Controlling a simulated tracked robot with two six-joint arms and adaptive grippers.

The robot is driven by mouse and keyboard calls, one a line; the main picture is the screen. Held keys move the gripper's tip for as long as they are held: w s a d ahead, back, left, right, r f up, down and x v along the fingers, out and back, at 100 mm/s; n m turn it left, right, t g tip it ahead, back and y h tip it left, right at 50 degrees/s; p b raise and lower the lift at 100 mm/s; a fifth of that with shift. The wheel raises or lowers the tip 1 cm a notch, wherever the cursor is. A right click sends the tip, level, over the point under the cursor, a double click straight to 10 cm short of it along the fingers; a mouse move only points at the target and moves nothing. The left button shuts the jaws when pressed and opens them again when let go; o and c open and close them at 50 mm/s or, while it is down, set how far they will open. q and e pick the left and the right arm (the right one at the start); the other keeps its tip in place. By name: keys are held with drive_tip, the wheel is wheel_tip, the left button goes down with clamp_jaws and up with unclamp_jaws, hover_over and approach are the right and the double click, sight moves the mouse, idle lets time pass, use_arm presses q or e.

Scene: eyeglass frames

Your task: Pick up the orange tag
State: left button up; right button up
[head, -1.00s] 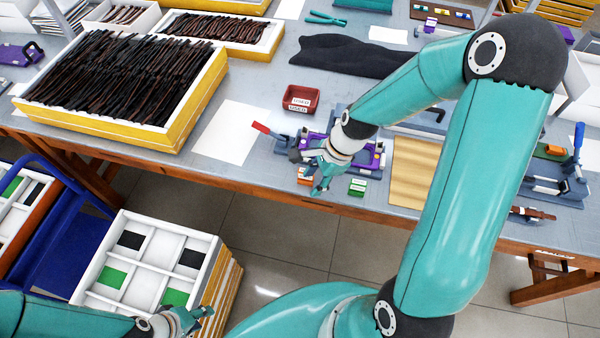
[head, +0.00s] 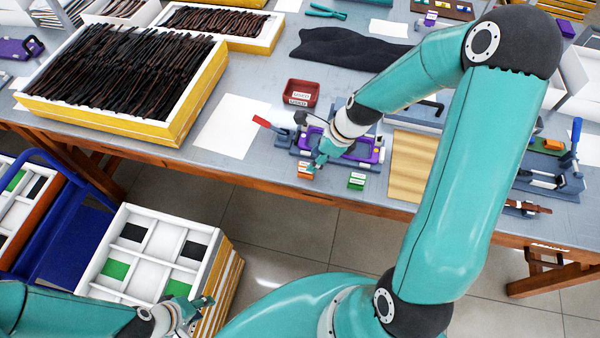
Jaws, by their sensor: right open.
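The orange tag (head: 305,168) lies near the front edge of the table, at the front left of the purple fixture. My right gripper (head: 315,165) is just above it or beside it, pointing down, and hides part of it. Its jaws are open; I cannot tell whether they touch the tag. My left gripper (head: 204,307) is low at the lower left, over the right edge of the white compartment tray, away from the tag. It looks empty, and its finger opening is too small to judge.
A green tag (head: 357,181) lies right of the orange tag. The purple fixture (head: 368,150) with a red-handled clamp (head: 262,122) stands behind. A red bin (head: 302,92) is further back. A wooden board (head: 408,165) lies right. The white compartment tray (head: 150,249) stands lower left.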

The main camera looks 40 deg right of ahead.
sight(307, 164)
drive_tip(key=shift+b+x, duration=0.5)
drive_tip(key=shift+x, duration=2.4)
drive_tip(key=shift+w+a+r, duration=0.1)
drive_tip(key=shift+w+r, duration=0.05)
drive_tip(key=shift+c, duration=0.3)
clamp_jaws()
